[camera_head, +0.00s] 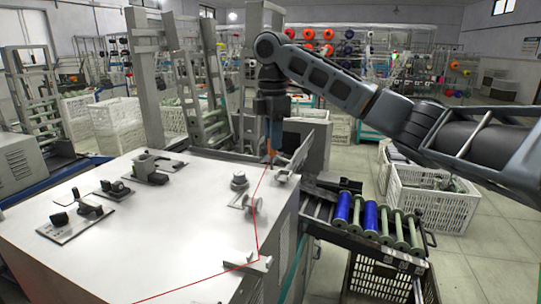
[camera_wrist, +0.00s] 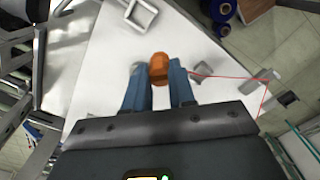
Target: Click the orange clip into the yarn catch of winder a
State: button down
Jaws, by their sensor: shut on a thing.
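My gripper (camera_head: 273,143) is over the far right corner of the white machine top (camera_head: 150,250). In the wrist view its two blue fingers are shut on the orange clip (camera_wrist: 159,68), which shows between their tips. The clip also shows small in the head view (camera_head: 270,157), just below the fingers. A red yarn (camera_head: 257,225) runs from the clip down to a pale bracket (camera_head: 250,262) at the near right edge, then to the lower left. A grey upright plate (camera_head: 291,166) stands just right of the clip. I cannot tell which fitting is the yarn catch or whether the clip touches one.
A spindle-like fitting (camera_head: 246,201) and a small round post (camera_head: 239,180) stand near the clip. Several dark fittings sit on the left of the top. A rack with blue bobbins (camera_head: 342,211) and grey bobbins stands at right. White crates (camera_head: 432,198) stand beyond.

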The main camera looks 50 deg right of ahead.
jog(key=d+r, duration=0.2)
jog(key=d, duration=0.3)
notch_tip(320, 180, down, 7)
jog(key=b, duration=0.4)
jog(key=shift+s+f, duration=0.1)
jog(key=shift+s, duration=0.05)
jog(key=shift+r, duration=0.3)
jog(key=shift+f, duration=0.3)
jog(key=shift+f, duration=0.35)
jog(key=shift+f, duration=0.3)
jog(key=shift+f, duration=0.35)
